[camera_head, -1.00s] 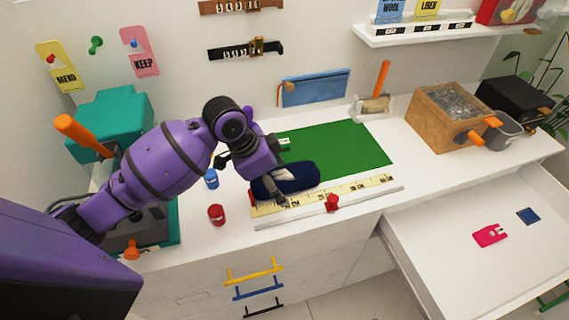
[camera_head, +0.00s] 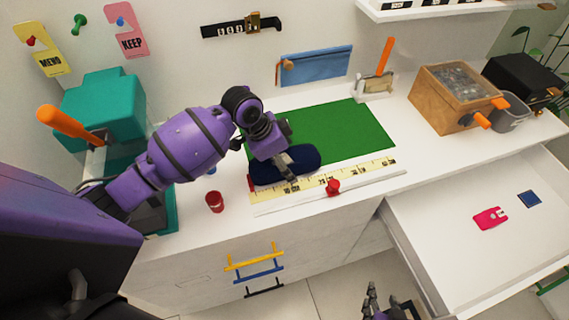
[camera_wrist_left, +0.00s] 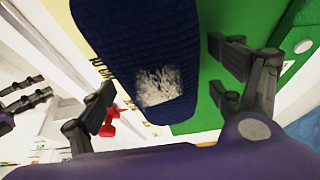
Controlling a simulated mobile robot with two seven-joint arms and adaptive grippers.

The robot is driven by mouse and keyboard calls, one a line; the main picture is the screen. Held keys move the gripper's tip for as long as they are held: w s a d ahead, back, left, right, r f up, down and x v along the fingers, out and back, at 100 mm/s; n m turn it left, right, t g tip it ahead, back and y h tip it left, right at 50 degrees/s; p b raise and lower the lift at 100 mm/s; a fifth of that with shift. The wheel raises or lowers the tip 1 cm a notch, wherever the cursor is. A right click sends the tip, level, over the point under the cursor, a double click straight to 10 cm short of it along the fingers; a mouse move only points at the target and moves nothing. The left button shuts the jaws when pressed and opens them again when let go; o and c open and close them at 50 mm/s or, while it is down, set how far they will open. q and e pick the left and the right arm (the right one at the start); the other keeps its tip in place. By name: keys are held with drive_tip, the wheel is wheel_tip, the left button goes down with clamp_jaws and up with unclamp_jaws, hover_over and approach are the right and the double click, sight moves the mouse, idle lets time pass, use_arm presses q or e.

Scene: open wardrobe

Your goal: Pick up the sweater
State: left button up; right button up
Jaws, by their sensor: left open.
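The navy blue sweater (camera_head: 306,157) lies as a small rounded bundle at the front left of the green mat (camera_head: 350,128). In the left wrist view the sweater (camera_wrist_left: 135,35) shows ribbed knit with a fuzzy white patch. My left gripper (camera_head: 282,166) is over it, open, with its fingers on either side of the fabric; I cannot tell whether they touch it. The gripper also shows in the left wrist view (camera_wrist_left: 160,88). In the head view it hides part of the sweater. My right gripper (camera_head: 388,303) is at the bottom edge, fingers apart and empty.
A wooden box (camera_head: 447,98) stands right of the mat. An open drawer (camera_head: 450,235) juts out at lower right.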

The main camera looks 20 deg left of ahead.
use_arm(q)
drive_tip(key=c, duration=1.3)
drive_tip(key=shift+c, duration=0.3)
